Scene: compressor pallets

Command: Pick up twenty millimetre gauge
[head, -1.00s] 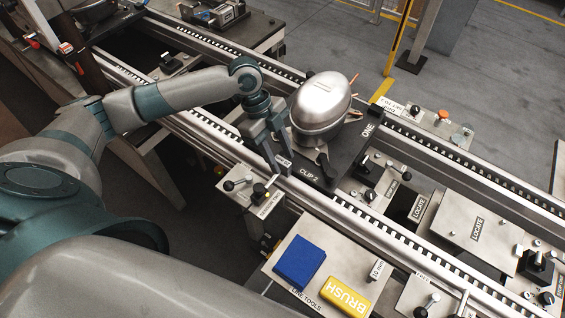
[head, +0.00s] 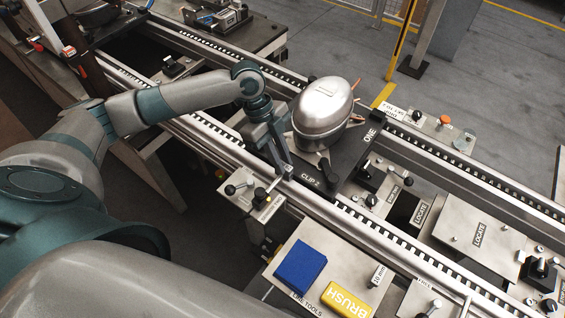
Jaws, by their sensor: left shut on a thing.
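A small pale gauge block (head: 378,276), with a label that looks like 10 mm, stands on the line tools tray (head: 284,262). My right gripper is out of view.
A shiny compressor (head: 322,108) stands on the pallet just right of the gripper, with a black clip (head: 327,172) in front. A small station with knobs (head: 252,190) lies below the gripper. The tray also holds a blue block (head: 300,266) and a yellow brush (head: 345,300).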

